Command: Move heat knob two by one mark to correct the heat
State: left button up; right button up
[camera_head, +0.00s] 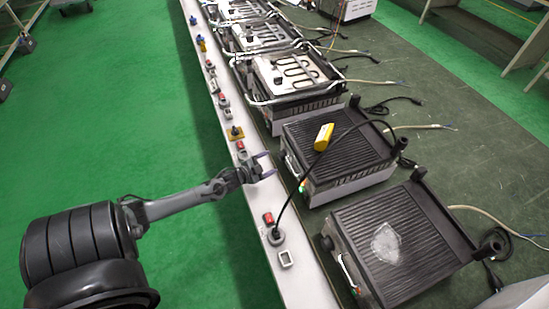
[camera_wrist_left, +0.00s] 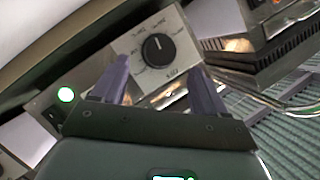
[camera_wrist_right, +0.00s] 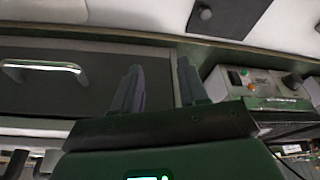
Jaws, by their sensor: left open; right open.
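In the left wrist view a black round heat knob (camera_wrist_left: 157,49) sits on a silver panel (camera_wrist_left: 183,45) with printed marks around it. Its pointer line is small, and which numbered knob it is I cannot tell. My left gripper (camera_wrist_left: 158,66) is open, its fingers apart and the knob showing between and beyond them, with nothing held. In the head view my left gripper (camera_head: 266,167) is over the white rail, facing the middle grill (camera_head: 335,150). My right gripper (camera_wrist_right: 160,64) is open and empty in its wrist view. It is outside the head view.
A black cable (camera_head: 285,205) runs from a rail socket over the middle grill, where a yellow object (camera_head: 324,137) lies. A nearer grill (camera_head: 400,245) carries a pale clear piece. The right wrist view shows a silver handle (camera_wrist_right: 42,66) and a control panel (camera_wrist_right: 265,84).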

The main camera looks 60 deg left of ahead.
pick_arm(q)
jog(key=shift+p+v, duration=0.65)
jog(key=shift+v, duration=2.1)
